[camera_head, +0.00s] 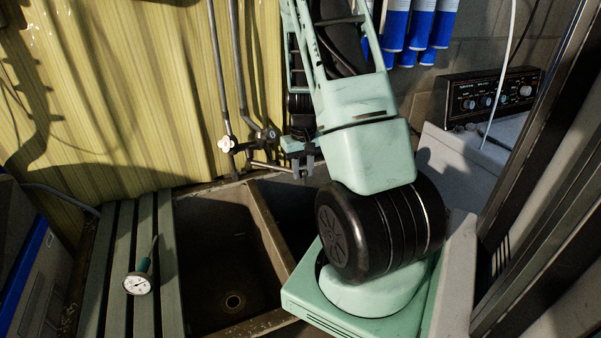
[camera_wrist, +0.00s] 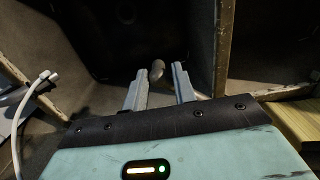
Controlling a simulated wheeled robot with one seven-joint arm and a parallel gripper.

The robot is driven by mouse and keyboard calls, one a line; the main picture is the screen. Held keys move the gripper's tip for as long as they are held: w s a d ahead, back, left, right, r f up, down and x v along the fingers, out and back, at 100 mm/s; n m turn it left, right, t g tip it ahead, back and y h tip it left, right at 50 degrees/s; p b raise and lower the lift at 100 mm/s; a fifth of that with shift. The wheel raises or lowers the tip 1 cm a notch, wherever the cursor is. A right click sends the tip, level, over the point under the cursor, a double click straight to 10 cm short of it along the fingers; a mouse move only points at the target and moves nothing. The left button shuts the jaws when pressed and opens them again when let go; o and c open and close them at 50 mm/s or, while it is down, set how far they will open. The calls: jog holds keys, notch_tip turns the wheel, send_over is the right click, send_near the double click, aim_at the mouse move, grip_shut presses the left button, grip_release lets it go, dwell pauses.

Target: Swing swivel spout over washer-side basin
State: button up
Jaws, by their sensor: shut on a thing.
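The metal swivel spout (camera_head: 264,166) runs from the tap at the back wall toward my gripper (camera_head: 304,160), right of the basin divider (camera_head: 262,222). In the wrist view the spout's rounded end (camera_wrist: 157,70) shows between the fingertips of my gripper (camera_wrist: 160,82), which are shut on it. The end appears against the dark basin left of the divider (camera_wrist: 222,48). The washer-side basin (camera_head: 288,203) is mostly hidden behind my arm in the head view. The other basin (camera_head: 225,250) is empty, with a drain.
The washer's control panel (camera_head: 490,96) is at the right. A white hose (camera_wrist: 35,92) shows in the wrist view.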

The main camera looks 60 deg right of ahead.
jog(key=shift+w+d+r, duration=0.1)
jog(key=shift+w+d, duration=0.25)
jog(key=shift+d, duration=0.5)
jog(key=o, duration=0.9)
jog(key=shift+d, duration=0.1)
jog(key=shift+c, duration=0.2)
notch_tip(320, 180, up, 17)
jog(key=b, duration=0.1)
jog(key=shift+r, duration=0.15)
jog(key=shift+s, duration=0.1)
